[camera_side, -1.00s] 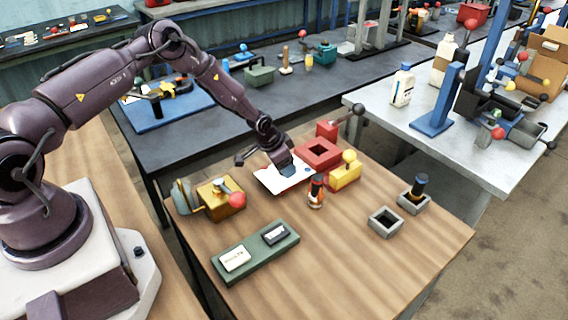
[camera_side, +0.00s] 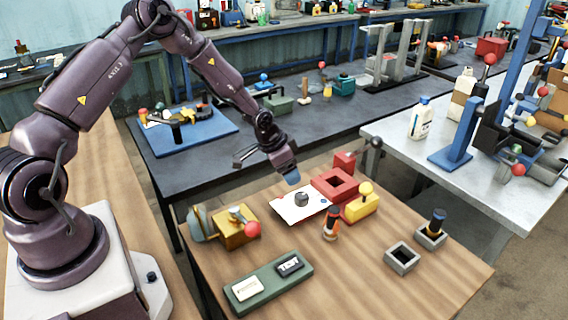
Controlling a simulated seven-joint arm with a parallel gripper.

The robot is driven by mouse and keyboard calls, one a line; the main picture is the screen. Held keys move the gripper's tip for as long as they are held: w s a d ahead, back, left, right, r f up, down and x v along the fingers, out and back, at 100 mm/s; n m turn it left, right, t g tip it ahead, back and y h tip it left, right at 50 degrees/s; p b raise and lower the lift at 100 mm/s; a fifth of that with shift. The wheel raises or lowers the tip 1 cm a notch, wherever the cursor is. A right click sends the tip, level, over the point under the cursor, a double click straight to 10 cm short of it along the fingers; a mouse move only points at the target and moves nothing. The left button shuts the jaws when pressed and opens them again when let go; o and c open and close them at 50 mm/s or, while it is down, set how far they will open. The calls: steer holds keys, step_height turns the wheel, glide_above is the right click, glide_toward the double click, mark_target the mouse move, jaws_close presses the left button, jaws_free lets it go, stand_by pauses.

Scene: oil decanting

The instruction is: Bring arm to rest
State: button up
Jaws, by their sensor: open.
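My gripper (camera_side: 291,177) hangs above the far edge of the wooden table (camera_side: 340,283), above and left of a white card (camera_side: 290,207). It is open and apart from the things below. A small dark grey round piece (camera_side: 301,199) sits on the card. The blue-tipped end faces down; the gap between the fingers is hard to see from this side.
Near the card stand a red square block (camera_side: 335,184), a yellow block with a ball knob (camera_side: 357,208), an orange-black bottle (camera_side: 331,224) and a brass box with a red knob (camera_side: 236,228). Grey sockets (camera_side: 402,259) and a green tray (camera_side: 268,286) lie nearer. The table's front middle is clear.

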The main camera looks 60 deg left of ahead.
steer(key=shift+v, duration=1.1)
steer(key=shift+s, duration=0.1)
steer(key=s+d+r, duration=0.4)
steer(key=s+r, duration=0.5)
steer(key=s+d+r+n, duration=0.1)
steer(key=s+d+r, duration=0.3)
steer(key=s+r, duration=0.5)
steer(key=s+d+r+n+t+y, duration=0.1)
steer(key=s+d+r, duration=0.3)
steer(key=s+r, duration=0.5)
steer(key=shift+s+r, duration=0.25)
steer(key=shift+r, duration=0.95)
